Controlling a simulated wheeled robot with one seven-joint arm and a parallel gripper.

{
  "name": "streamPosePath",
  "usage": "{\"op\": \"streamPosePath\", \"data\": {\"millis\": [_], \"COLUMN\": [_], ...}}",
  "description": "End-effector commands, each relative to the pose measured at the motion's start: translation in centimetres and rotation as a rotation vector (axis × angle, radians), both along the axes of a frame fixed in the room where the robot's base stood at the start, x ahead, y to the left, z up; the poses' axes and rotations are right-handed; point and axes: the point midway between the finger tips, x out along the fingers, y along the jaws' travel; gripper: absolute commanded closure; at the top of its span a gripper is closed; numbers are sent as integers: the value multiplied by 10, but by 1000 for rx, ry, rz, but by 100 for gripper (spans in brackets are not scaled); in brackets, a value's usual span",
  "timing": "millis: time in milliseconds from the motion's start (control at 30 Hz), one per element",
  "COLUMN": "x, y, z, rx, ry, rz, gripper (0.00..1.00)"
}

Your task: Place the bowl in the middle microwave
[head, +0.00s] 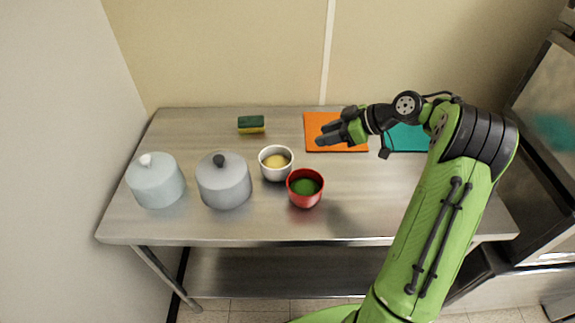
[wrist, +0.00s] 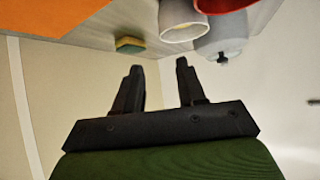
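Two bowls stand upright on the metal table. One is a white bowl (head: 276,163) with yellow contents; the other is a red bowl (head: 305,188) with green contents, just to its lower right. Both show at the top of the wrist view, the white bowl (wrist: 182,24) and part of the red bowl (wrist: 225,5). My gripper (head: 325,133) is open and empty, above the table to the upper right of the bowls and apart from them. Its two separated fingers show in the wrist view (wrist: 158,78). No microwave can be made out clearly.
Two lidded pots, pale blue (head: 156,183) and grey (head: 224,184), stand left of the bowls. A sponge (head: 251,124) lies behind. An orange board (head: 320,122) and a teal board (head: 408,138) lie toward the back. A dark-framed appliance (head: 540,100) stands at the right edge.

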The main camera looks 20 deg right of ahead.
Motion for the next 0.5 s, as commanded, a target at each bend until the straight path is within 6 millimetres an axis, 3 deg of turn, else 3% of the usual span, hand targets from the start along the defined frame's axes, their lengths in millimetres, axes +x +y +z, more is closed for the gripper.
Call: {"op": "streamPosePath", "data": {"millis": [200,500], "x": [28,50], "y": [35,65], "z": [-37,-61], "rx": [1,1], "ry": [4,4], "rz": [2,3], "gripper": [60,60]}}
